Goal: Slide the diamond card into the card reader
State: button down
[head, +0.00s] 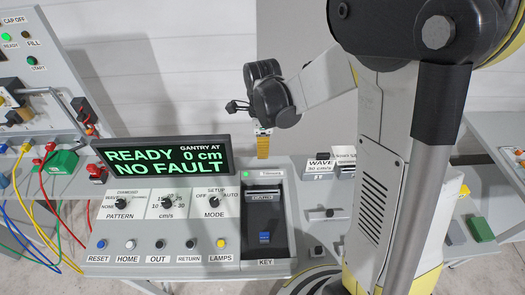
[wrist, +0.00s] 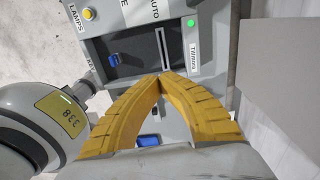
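The card reader (head: 250,222) is the dark recessed panel at the right end of the console, with a pale slot (head: 263,190) across its upper part. The slot also shows in the wrist view (wrist: 163,48), just beyond my fingertips. My gripper (head: 263,156) hangs above and behind the reader, yellow fingers pointing down. In the wrist view its fingertips (wrist: 162,76) meet, and I see nothing between them. I cannot make out a diamond card in either view. A white piece marked WAVE 30 cm/s (head: 321,168) stands right of the console.
A blue key-like piece (head: 265,238) sits in the lower part of the reader recess. The display (head: 163,158) stands behind the knobs and buttons. A bench with coloured cables (head: 40,185) is at left. My arm hides part of the right side.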

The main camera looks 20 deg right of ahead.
jog(key=shift+f+b, duration=1.75)
jog(key=shift+f, duration=1)
jog(key=c, duration=1.8)
grip_release()
jog(key=shift+o, duration=0.2)
notch_tip(320, 180, up, 12)
jog(key=shift+w, duration=0.25)
